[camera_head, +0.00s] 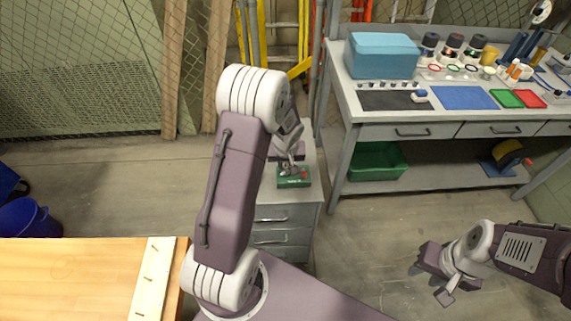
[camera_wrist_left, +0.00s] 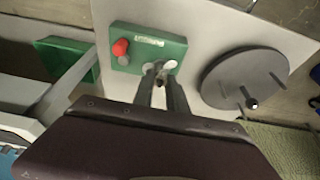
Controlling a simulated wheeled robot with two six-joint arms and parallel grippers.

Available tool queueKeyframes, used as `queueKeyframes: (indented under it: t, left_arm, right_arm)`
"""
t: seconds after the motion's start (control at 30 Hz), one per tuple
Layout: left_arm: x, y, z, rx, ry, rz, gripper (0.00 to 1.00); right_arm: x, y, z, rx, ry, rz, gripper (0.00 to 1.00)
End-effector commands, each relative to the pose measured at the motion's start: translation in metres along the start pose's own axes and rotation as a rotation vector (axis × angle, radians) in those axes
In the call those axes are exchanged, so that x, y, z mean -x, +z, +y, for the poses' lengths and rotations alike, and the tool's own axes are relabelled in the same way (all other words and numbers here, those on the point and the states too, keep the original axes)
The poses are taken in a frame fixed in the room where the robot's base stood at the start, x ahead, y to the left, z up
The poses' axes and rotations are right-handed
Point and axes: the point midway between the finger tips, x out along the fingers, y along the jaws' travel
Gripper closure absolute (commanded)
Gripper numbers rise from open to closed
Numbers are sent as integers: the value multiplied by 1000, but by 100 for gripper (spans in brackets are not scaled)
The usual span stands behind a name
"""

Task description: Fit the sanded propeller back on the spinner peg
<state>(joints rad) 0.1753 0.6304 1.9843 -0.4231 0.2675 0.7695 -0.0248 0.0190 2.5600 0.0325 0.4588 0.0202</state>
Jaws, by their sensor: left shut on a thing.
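My left gripper (camera_head: 290,168) points down at a green block (camera_head: 293,183) on the grey cabinet. In the left wrist view its fingertips (camera_wrist_left: 163,76) are shut over the block's near edge. They hold a small grey piece (camera_wrist_left: 160,70), which I take for the propeller; the fingers hide most of it. I cannot tell whether it touches the block. The block (camera_wrist_left: 125,38) also carries a red knob (camera_wrist_left: 120,47) and white lettering. A dark grey disc (camera_wrist_left: 228,75) with small upright pins lies right of the block. My right gripper (camera_head: 432,283) is open and empty above the floor.
A grey workbench (camera_head: 350,115) at the back right holds a blue box (camera_head: 382,55), jars and coloured mats. A green bin (camera_head: 376,160) sits on its lower shelf. A wooden table (camera_head: 75,275) is at the front left. The floor between is clear.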

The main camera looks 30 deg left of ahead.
Motion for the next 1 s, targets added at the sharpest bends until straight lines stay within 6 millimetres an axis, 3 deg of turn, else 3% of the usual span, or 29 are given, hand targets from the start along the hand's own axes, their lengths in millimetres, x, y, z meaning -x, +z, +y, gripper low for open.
queueKeyframes:
  t: [0.2, 0.23, 0.3, 0.67, 1.0]
  left_arm:
    - [0, 0, 0, 0, 0, 0, 100]
    - [0, 0, 0, 0, 0, 0, 77]
    - [0, 0, 0, 0, 0, 0, 57]
    - [5, -1, 0, 0, 1, 2, 57]
    - [75, -1, 0, -1, 2, 4, 57]
  right_arm:
    - [0, 0, 0, 0, 0, 0, 64]
    - [0, 0, 0, 0, 0, 0, 64]
    - [0, 0, 0, 0, 0, 0, 64]
    - [1, 0, 0, 0, 0, 0, 64]
    - [13, -1, 0, 0, 0, 0, 64]
